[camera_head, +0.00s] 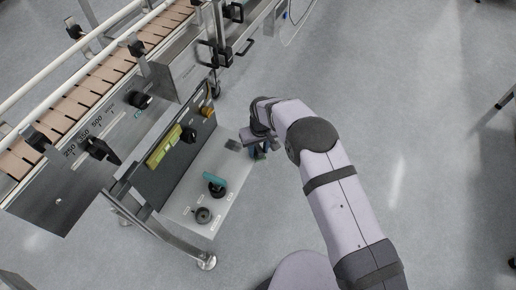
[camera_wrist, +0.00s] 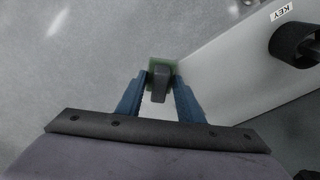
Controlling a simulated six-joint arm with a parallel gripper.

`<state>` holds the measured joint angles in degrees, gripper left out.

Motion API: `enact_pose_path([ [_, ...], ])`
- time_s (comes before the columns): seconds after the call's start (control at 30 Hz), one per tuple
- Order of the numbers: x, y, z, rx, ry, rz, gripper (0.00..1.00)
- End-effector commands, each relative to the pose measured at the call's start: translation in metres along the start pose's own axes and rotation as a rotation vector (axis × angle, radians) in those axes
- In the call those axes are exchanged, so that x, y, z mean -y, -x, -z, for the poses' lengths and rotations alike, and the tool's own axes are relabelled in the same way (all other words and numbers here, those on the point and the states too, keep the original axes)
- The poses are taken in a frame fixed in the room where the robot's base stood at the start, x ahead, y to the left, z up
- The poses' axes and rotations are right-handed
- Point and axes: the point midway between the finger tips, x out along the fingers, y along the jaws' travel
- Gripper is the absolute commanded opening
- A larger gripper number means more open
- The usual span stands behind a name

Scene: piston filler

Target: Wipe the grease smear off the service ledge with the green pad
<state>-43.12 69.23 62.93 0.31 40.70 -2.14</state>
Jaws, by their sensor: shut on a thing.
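My gripper (camera_wrist: 159,84) has blue fingers shut on the grey handle of the green pad (camera_wrist: 155,64). In the wrist view the pad's green edge shows beyond the handle, at the border between the pale service ledge (camera_wrist: 222,58) and the grey floor. In the head view my gripper (camera_head: 261,151) is at the right edge of the ledge (camera_head: 228,182), and the pad is hidden there. I cannot tell whether the pad touches the ledge. A small dark grey patch (camera_head: 233,144) lies on the ledge just left of my gripper; I cannot tell whether it is the grease smear.
A black knob (camera_wrist: 294,40) stands beside a KEY label. On the ledge are a teal-handled black knob (camera_head: 215,185) and a round dark knob (camera_head: 203,215). A dark upright panel (camera_head: 150,178) and a conveyor (camera_head: 90,90) rise at left.

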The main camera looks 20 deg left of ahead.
Motion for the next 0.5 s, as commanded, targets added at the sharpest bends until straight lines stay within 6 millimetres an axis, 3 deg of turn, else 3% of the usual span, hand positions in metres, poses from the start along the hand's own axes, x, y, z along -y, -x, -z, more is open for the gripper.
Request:
enact_pose_path([
  [0.5, 0.0, 0.041, 0.004, 0.005, 0.0, 0.0, 0.08],
])
